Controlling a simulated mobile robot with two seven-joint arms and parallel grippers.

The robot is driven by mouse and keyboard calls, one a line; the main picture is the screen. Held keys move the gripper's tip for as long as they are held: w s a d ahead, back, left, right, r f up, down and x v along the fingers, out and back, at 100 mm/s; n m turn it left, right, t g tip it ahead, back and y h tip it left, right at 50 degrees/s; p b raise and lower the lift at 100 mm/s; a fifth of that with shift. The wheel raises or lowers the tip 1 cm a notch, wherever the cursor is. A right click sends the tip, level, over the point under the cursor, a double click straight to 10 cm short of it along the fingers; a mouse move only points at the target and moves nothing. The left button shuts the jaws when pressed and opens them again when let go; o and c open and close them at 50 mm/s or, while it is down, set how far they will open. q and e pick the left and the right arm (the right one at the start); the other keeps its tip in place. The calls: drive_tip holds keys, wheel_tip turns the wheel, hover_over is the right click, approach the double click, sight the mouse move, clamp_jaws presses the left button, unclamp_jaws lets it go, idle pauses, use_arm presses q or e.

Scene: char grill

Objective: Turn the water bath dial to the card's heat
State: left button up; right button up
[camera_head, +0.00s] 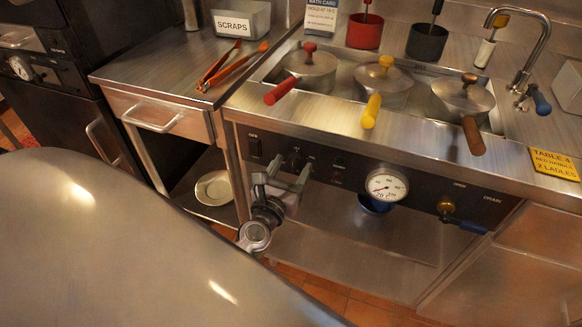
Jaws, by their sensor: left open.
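The water bath (340,125) is set in the steel counter at the centre, with three lidded pots in it. On its dark front panel, a small dark dial (294,159) shows just above my left gripper, partly hidden by it. My left gripper (282,176) is open, its two fingers pointing at the panel around the dial's area; I cannot tell whether they touch it. A round white gauge (387,186) sits to the right on the panel. The bath card (321,17) stands at the back; its heat figure is too small to read surely. My right gripper is not in view.
Red (283,91), yellow (371,111) and brown (473,136) pot handles stick out over the counter's front edge. A drain valve (447,208) with a blue lever is at the panel's right. Orange tongs (232,66) lie on the left counter. A yellow table card (555,163) lies at right.

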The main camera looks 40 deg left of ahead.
use_arm(q)
drive_tip(key=shift+c, duration=0.4)
drive_tip(key=c, duration=1)
drive_tip(key=shift+o, duration=0.2)
drive_tip(key=shift+m, duration=0.4)
drive_tip(key=m+p, duration=0.1)
drive_tip(key=m, duration=0.4)
drive_tip(key=shift+d+m+p, duration=0.1)
drive_tip(key=shift+m+p, duration=0.25)
drive_tip(key=shift+m, duration=0.05)
drive_tip(key=m+p, duration=0.1)
drive_tip(key=m, duration=0.4)
drive_tip(key=shift+p, duration=0.4)
drive_tip(key=m+p, duration=0.2)
drive_tip(key=m, duration=0.4)
drive_tip(key=shift+d+f+m, duration=0.1)
drive_tip(key=shift+f+m, duration=0.05)
drive_tip(key=shift+m, duration=0.25)
drive_tip(key=m+p, duration=0.2)
drive_tip(key=m, duration=0.3)
drive_tip(key=shift+f, duration=0.15)
drive_tip(key=shift+m, duration=0.4)
